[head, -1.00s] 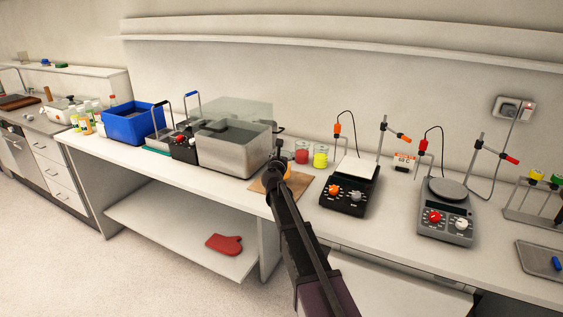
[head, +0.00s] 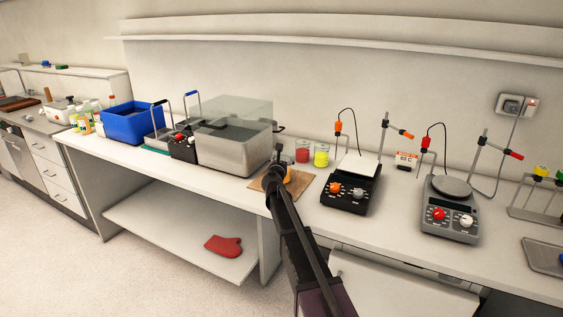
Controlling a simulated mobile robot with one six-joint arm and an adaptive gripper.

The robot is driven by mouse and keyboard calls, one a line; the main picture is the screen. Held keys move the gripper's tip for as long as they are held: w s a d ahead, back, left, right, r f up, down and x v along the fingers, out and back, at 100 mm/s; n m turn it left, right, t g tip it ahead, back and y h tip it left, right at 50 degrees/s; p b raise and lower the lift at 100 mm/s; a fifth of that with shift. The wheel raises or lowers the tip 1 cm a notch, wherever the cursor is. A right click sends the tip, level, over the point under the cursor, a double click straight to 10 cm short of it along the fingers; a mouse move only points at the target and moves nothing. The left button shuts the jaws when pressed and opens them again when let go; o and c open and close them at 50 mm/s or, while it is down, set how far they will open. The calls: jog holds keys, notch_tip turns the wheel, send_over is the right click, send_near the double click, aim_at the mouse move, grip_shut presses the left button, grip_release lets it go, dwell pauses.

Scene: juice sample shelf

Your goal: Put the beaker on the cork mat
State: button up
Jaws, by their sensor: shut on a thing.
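My gripper (head: 278,158) is over the front of the bench at the cork mat, and the arm in front hides most of its fingers. It is shut on a beaker with orange contents (head: 288,175), of which only a small part shows to the right of the wrist. The cork mat (head: 302,187) is a flat brown sheet, partly covered by my arm. The beaker shows against the mat; I cannot tell whether it touches it.
A red beaker (head: 303,151) and a yellow beaker (head: 321,156) stand just behind the mat. A steel water bath (head: 225,155) stands close on the left, a black stirrer with a white top (head: 348,192) close on the right. A grey-topped hotplate (head: 448,212) is further right.

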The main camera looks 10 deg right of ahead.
jog(key=shift+f, duration=0.15)
jog(key=o, duration=0.9)
jog(key=shift+o, duration=0.2)
jog(key=shift+s+r, duration=0.2)
jog(key=v, duration=1.1)
jog(key=shift+s+a, duration=0.2)
jog(key=shift+s, duration=0.1)
